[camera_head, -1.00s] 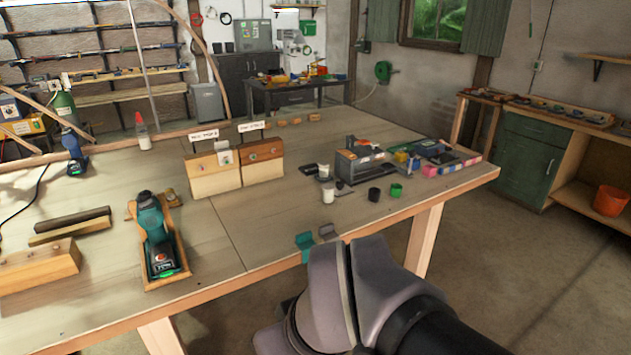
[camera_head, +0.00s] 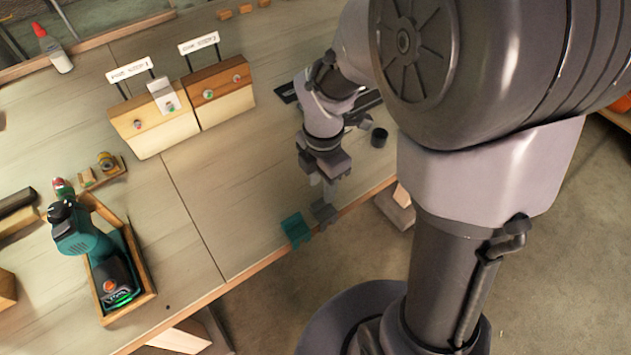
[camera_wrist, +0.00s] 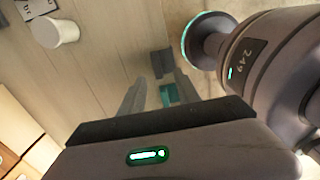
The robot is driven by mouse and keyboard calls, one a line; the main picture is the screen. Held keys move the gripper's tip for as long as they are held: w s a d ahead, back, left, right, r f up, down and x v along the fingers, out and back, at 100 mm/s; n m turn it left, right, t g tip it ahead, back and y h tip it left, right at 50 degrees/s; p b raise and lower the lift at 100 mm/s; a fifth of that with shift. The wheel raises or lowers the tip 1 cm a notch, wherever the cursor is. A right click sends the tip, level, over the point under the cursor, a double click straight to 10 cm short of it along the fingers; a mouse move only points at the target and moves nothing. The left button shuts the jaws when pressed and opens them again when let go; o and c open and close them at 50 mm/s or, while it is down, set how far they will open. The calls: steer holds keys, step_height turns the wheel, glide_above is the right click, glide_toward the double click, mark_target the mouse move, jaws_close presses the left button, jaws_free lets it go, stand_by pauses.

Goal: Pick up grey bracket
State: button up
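The grey bracket (camera_head: 323,213) lies near the front edge of the workbench, right of the teal bracket (camera_head: 296,230). In the wrist view the grey bracket (camera_wrist: 162,62) shows just beyond my fingertips, with the teal bracket (camera_wrist: 172,94) lower, seen between the fingers. My gripper (camera_head: 329,190) points down just above the grey bracket in the head view. In the wrist view my gripper (camera_wrist: 161,80) has its two fingers apart with nothing held between them. Whether the fingertips touch the bracket cannot be told.
Two wooden blocks with labels (camera_head: 155,125) stand further back on the bench. A green power tool in a wooden tray (camera_head: 110,270) lies at left. The bench between the blocks and brackets is clear.

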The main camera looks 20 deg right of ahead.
mark_target(320, 201)
steer(key=f+b, duration=0.1)
steer(key=f, duration=0.1)
steer(key=f+b, duration=0.1)
steer(key=f, duration=0.1)
steer(key=f+b, duration=0.1)
steer(key=f, duration=0.2)
steer(key=shift+w+f+b, duration=0.1)
steer(key=shift+w+b, duration=0.15)
steer(key=shift+b, duration=0.1)
steer(key=shift+r, duration=0.2)
steer(key=shift+c, duration=0.2)
jaws_close()
